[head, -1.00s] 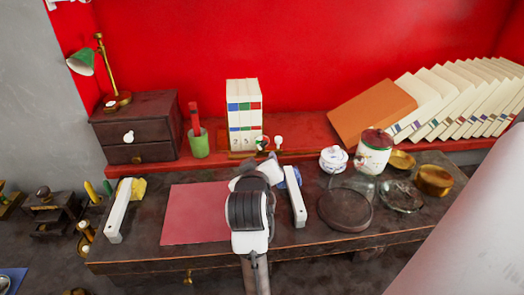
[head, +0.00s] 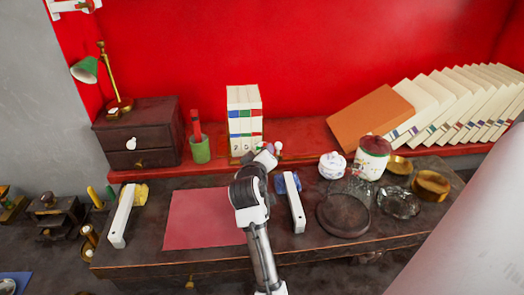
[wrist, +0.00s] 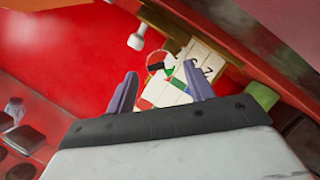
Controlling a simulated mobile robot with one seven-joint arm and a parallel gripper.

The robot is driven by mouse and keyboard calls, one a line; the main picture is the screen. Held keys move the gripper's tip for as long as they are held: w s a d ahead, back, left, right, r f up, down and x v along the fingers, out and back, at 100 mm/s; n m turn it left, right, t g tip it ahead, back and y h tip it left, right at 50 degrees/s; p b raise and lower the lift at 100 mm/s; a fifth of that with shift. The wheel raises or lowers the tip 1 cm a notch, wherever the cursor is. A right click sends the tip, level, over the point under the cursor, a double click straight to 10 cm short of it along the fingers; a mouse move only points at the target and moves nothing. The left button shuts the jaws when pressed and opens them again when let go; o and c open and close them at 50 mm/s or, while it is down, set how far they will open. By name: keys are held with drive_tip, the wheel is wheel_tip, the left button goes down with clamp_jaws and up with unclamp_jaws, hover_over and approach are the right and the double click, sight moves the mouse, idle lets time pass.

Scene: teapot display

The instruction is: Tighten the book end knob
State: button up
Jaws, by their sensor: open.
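A white round knob on a short stem (head: 278,147) stands on the red shelf, just right of a short row of upright white books (head: 244,122). In the wrist view the knob (wrist: 136,40) is beyond the left fingertip, apart from it. The books (wrist: 196,65) show ahead of the right finger. A second small round part (wrist: 157,62) shows between the fingers, too small to make out. The book end's frame is mostly hidden.
A green cup (head: 200,150) stands left of the books, beside a dark drawer box (head: 140,135). An orange book (head: 368,117) leans at right. A white lidded pot (head: 332,165) and a jar (head: 373,158) stand on the right. A pink mat (head: 205,218) lies on the desk.

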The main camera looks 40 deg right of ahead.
drive_tip(key=shift+x, duration=0.85)
drive_tip(key=shift+c, duration=0.2)
drive_tip(key=c, duration=0.9)
drive_tip(key=shift+c, duration=0.2)
drive_tip(key=shift+p, duration=0.35)
drive_tip(key=m+y+p, duration=0.1)
drive_tip(key=m+p, duration=0.1)
drive_tip(key=shift+d+r+m+y, duration=0.1)
drive_tip(key=shift+r+m+y, duration=0.05)
drive_tip(key=shift+m+y, duration=0.25)
drive_tip(key=shift+s+d+m+t+y+p, duration=0.15)
drive_tip(key=shift+m+t+y+p, duration=0.5)
drive_tip(key=shift+m, duration=0.55)
